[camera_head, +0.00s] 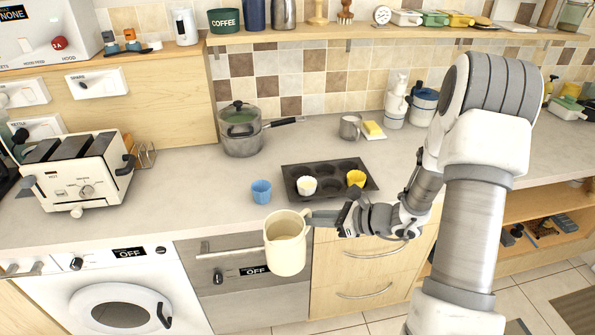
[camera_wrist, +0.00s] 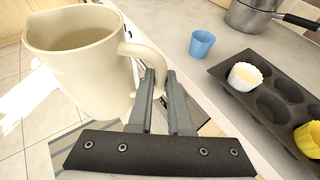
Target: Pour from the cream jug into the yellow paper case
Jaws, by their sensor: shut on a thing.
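The cream jug (camera_head: 286,243) hangs upright from my gripper (camera_head: 313,218), in front of the counter's front edge. In the wrist view the cream jug (camera_wrist: 80,62) is at the upper left, and my gripper (camera_wrist: 160,85) is shut on its handle. What is inside the jug cannot be seen. The yellow paper case (camera_head: 355,178) sits in the right part of the dark muffin tin (camera_head: 290,170), to the right of and beyond the jug. The yellow paper case (camera_wrist: 308,140) also shows at the right edge of the wrist view.
A white paper case (camera_head: 307,186) sits in the tin's front left. A blue paper case (camera_head: 261,191) stands on the counter left of the tin. A pot (camera_head: 241,135), a metal mug (camera_head: 350,127) and butter on a dish (camera_head: 373,129) stand behind.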

